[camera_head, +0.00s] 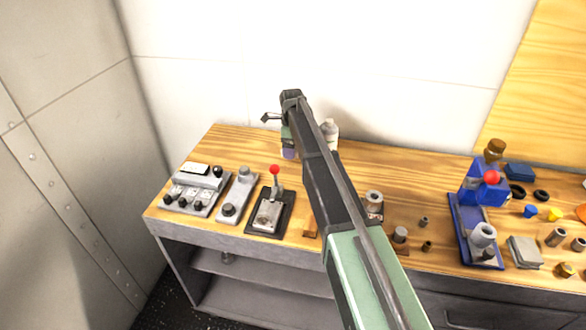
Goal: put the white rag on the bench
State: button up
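The bench (225,150) has a wooden top and a grey front with an open shelf, and it stands against the white wall. I cannot make out a white rag for certain. A folded-looking pale grey square (525,252) lies on the bench at the right, but I cannot tell whether it is cloth. My arm reaches across the middle of the view and hides part of the bench. The end of my arm is over the back of the bench.
Control boxes (198,190) and a red-knobbed lever (268,210) stand on the left of the bench. A white-topped bottle (330,130) stands behind my arm. A blue press (480,210) and several small parts crowd the right. The back left of the top is bare.

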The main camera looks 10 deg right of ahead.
notch_tip(320, 180, down, 4)
jog(key=b, duration=0.4)
jog(key=shift+f+b, duration=0.25)
jog(key=shift+b, duration=0.05)
jog(key=shift+r+p, duration=0.3)
jog(key=shift+r, duration=0.05)
jog(key=shift+f, duration=0.3)
jog(key=o, duration=0.6)
jog(key=shift+r, duration=0.1)
jog(key=shift+r, duration=0.1)
